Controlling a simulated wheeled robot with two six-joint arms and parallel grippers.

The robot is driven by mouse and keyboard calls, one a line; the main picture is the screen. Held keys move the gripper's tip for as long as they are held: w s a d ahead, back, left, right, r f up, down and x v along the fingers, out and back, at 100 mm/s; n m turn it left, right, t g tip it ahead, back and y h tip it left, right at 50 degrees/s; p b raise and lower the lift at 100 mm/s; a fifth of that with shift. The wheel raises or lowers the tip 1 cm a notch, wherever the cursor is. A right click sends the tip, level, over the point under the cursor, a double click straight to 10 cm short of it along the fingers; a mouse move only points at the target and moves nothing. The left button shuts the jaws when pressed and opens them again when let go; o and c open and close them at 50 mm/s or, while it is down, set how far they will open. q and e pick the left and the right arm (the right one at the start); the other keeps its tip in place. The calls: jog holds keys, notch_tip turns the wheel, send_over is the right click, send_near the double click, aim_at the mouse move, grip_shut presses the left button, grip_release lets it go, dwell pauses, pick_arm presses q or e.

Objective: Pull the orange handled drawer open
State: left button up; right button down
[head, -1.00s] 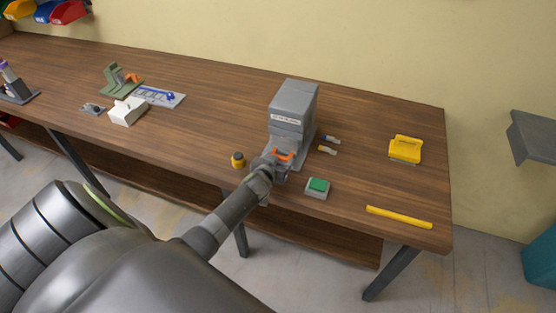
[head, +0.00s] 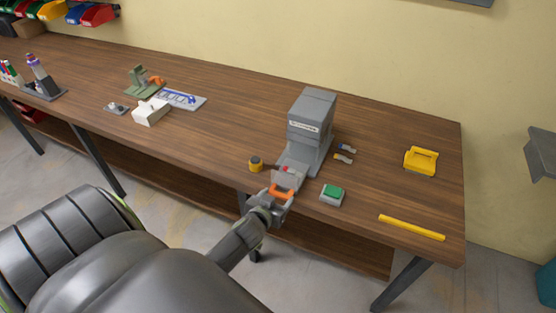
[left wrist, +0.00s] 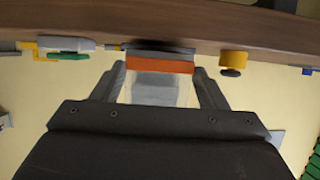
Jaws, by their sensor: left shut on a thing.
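The grey socket box (head: 311,118) stands on the wooden bench. Its low drawer (head: 288,179) sticks out toward the front edge, with something red showing inside. The orange handle (head: 283,193) is on the drawer's front. My left gripper (head: 276,203) is at this handle, shut on it. In the left wrist view the orange handle (left wrist: 160,66) lies between the two fingers of my left gripper (left wrist: 160,85). My right gripper is not in view.
A yellow-and-black knob (head: 256,163) stands left of the drawer, and a green button box (head: 332,194) right of it. A yellow bar (head: 411,228) and a yellow holder (head: 420,160) lie farther right. A white block (head: 151,112) is at the left.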

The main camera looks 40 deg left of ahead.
pick_arm(q)
jog(key=o, duration=1.4)
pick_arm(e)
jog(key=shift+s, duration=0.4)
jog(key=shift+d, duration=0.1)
pick_arm(q)
jog(key=b+v, duration=0.1)
jog(key=v, duration=1.6)
jog(key=shift+s+d, duration=0.15)
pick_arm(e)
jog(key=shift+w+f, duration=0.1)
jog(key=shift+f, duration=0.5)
pick_arm(q)
jog(key=shift+f, duration=0.15)
